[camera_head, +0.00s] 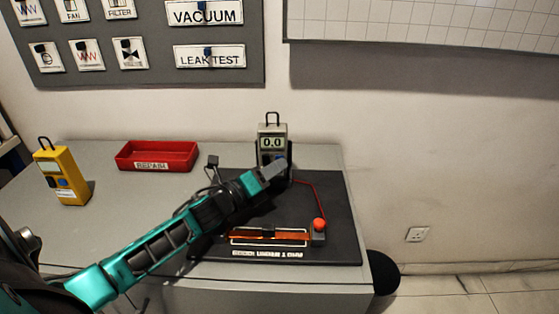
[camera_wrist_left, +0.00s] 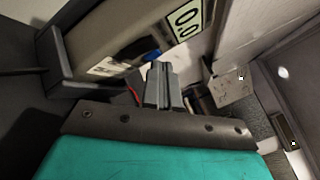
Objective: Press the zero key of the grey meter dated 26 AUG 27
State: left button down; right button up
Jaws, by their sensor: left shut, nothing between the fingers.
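A grey meter (camera_head: 271,140) with a hook on top stands upright in a dark holder at the back of the black mat; its display reads 0.0. In the left wrist view the meter (camera_wrist_left: 105,30) fills the upper left, with its display, a blue key (camera_wrist_left: 152,56) and a white label (camera_wrist_left: 106,67) whose text I cannot read. My left gripper (camera_head: 281,166) is shut and empty in front of the meter's lower part. Its fingers (camera_wrist_left: 159,78) point at the meter's face close to the blue key; I cannot tell whether they touch. My right gripper is not in view.
A yellow meter (camera_head: 62,172) stands at the left of the grey table (camera_head: 120,215). A red tray (camera_head: 157,155) labelled REPAIR sits behind. The black mat (camera_head: 338,225) holds a rig with a red button (camera_head: 319,224) and a red cable. Signs hang on the wall board (camera_head: 150,75).

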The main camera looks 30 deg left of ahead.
pick_arm(q)
jog(key=shift+s, duration=0.1)
jog(key=shift+s+d+p, duration=0.35)
jog(key=shift+s+d, duration=0.1)
jog(key=shift+s, duration=0.25)
jog(key=shift+s+d, duration=0.25)
jog(key=shift+s, duration=0.1)
jog(key=shift+s+d+p, duration=0.4)
jog(key=shift+s+d, duration=0.15)
jog(key=shift+s, duration=0.35)
jog(key=shift+s+d+p, duration=0.4)
jog(key=shift+s+d, duration=0.15)
jog(key=shift+s, duration=0.35)
